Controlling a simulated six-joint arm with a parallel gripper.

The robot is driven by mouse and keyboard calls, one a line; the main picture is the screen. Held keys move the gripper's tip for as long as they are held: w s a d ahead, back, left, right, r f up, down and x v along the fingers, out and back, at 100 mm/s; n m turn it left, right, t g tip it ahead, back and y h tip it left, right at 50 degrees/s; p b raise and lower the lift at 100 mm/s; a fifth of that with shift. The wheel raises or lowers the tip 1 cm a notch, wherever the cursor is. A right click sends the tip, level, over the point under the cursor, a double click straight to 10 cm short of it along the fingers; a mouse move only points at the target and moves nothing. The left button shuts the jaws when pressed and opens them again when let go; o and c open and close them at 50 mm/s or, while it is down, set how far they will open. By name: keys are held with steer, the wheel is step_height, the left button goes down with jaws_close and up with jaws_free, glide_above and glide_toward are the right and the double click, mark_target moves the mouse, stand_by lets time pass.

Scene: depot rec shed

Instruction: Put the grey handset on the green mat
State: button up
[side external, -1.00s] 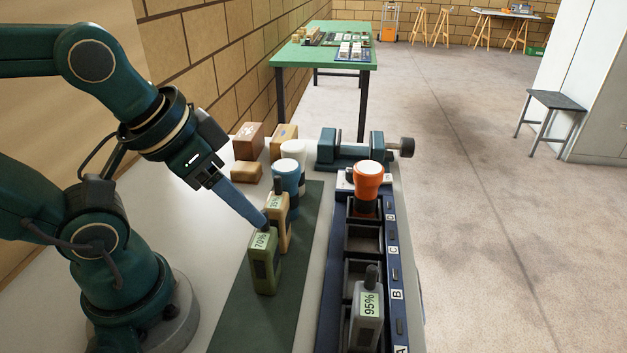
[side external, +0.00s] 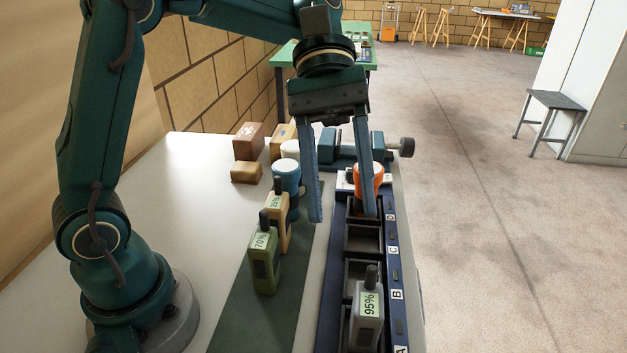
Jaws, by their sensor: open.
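The grey handset (side external: 367,318) stands upright in the near part of the blue rack, between labels A and B, with a "95%" label on its face. The green mat (side external: 262,318) lies left of the rack. On it stand a green handset (side external: 265,262) marked "70%" and a tan handset (side external: 277,222) behind it. My gripper (side external: 343,218) is open and empty, pointing down above the rack's far half, with one finger on each side of the gap. It is beyond the grey handset and apart from it. The right finger partly covers the orange cup.
The blue rack (side external: 397,310) has empty slots in its middle. An orange cup (side external: 378,172) is at its far end. A blue cup (side external: 287,175), a white cup and several blocks (side external: 247,172) stand behind the mat. A vise-like tool (side external: 385,146) is at the back. The near mat is clear.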

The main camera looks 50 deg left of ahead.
mark_target(371, 266)
steer(key=w+f+n+g+h, duration=0.1)
steer(key=f, duration=0.1)
steer(key=w+f+g+h, duration=0.1)
steer(key=f, duration=0.2)
steer(key=w+d+f+n+g+h, duration=0.1)
steer(key=w+f, duration=0.1)
steer(key=f, duration=0.1)
steer(key=shift+w+f+n+g, duration=0.1)
steer(key=shift+n+g, duration=0.2)
steer(key=shift+x, duration=2.3)
jaws_close()
